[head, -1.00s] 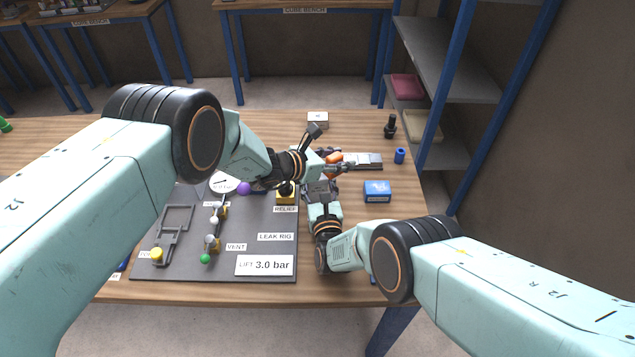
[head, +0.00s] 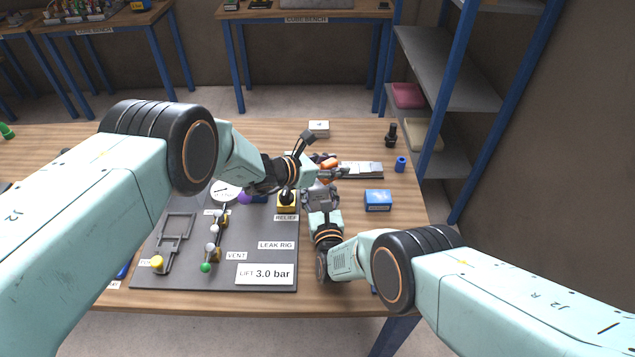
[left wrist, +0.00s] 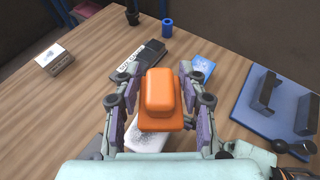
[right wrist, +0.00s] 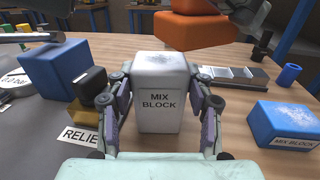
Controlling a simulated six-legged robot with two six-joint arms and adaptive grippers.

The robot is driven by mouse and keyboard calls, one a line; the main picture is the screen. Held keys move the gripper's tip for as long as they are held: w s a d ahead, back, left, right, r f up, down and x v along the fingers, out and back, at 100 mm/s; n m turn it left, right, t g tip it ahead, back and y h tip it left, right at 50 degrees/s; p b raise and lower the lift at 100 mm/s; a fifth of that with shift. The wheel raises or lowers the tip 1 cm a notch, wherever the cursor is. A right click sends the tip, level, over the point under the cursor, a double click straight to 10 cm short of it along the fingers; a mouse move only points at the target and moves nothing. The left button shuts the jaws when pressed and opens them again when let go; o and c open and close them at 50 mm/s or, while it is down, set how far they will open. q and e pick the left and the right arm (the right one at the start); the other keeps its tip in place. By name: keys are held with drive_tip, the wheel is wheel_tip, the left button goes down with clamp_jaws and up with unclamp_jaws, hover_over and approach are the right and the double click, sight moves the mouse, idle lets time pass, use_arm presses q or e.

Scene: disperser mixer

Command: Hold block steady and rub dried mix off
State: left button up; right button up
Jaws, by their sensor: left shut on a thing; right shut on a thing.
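The white mix block (right wrist: 158,112) stands upright in the right wrist view, with grey dried specks on its top. My right gripper (right wrist: 163,80) is shut on its sides; in the head view this gripper (head: 321,192) is low beside the leak rig. My left gripper (left wrist: 160,80) is shut on an orange rubbing block (left wrist: 161,98). The orange block (right wrist: 196,28) is above and beyond the mix block's top in the right wrist view, seemingly apart from it. The speckled white top (left wrist: 147,137) shows below the orange block in the left wrist view.
A blue box (head: 377,200) labelled MIX BLOCK lies right of the grippers. Behind are a grey slotted strip (head: 362,170), a blue cylinder (head: 400,164) and a black fitting (head: 391,135). The leak rig board (head: 200,270) is at left. The table's right front is clear.

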use_arm(q)
drive_tip(key=w+a, duration=0.2)
drive_tip(key=a, duration=0.1)
drive_tip(key=shift+w, duration=0.1)
idle(0.3)
drive_tip(key=shift+s+f, duration=0.1)
drive_tip(key=shift+s, duration=2.15)
drive_tip(key=shift+f, duration=0.15)
drive_tip(key=shift+w, duration=0.15)
drive_tip(key=shift+w+f, duration=0.2)
drive_tip(key=shift+w, duration=1.85)
